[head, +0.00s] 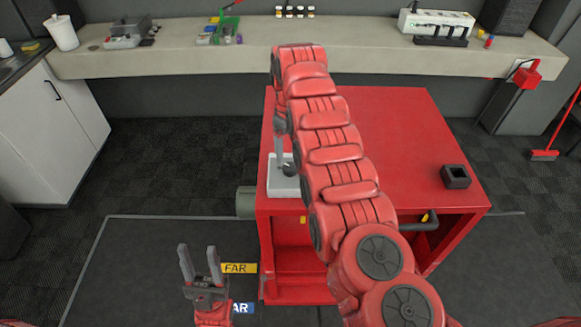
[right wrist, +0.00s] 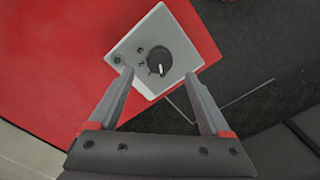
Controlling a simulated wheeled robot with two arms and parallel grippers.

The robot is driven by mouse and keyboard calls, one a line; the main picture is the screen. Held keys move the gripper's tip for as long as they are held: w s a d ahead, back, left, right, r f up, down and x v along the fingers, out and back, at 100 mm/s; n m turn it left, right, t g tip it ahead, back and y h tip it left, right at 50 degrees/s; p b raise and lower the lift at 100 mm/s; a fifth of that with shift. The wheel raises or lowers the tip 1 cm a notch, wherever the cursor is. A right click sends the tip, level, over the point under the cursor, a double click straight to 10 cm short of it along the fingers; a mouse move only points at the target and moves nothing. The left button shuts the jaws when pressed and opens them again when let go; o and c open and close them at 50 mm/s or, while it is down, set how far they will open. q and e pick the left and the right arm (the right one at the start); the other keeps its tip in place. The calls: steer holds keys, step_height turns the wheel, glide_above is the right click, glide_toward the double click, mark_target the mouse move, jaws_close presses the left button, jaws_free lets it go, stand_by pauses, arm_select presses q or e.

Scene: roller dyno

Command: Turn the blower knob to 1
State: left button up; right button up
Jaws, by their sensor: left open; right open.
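The blower knob (right wrist: 158,57) is a round dark knob with a white pointer line, on a pale square control panel (right wrist: 193,57). In the right wrist view the line points toward the bottom of the picture. Contact cannot be told. My left gripper (head: 199,248) is open and empty, left of the cabinet.
The red cabinet (head: 400,130) carries a small black open box (head: 455,177) at its right. A black handle (head: 420,223) juts from its front. A long workbench (head: 350,45) runs behind.

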mark_target(291, 166)
step_height(291, 166, down, 5)
steer(key=shift+s+d+f+p, duration=0.1)
steer(key=shift+s+d+p, duration=0.05)
steer(key=shift+p, duration=0.7)
steer(key=shift+f, duration=0.5)
steer(key=shift+c, duration=0.4)
jaws_close()
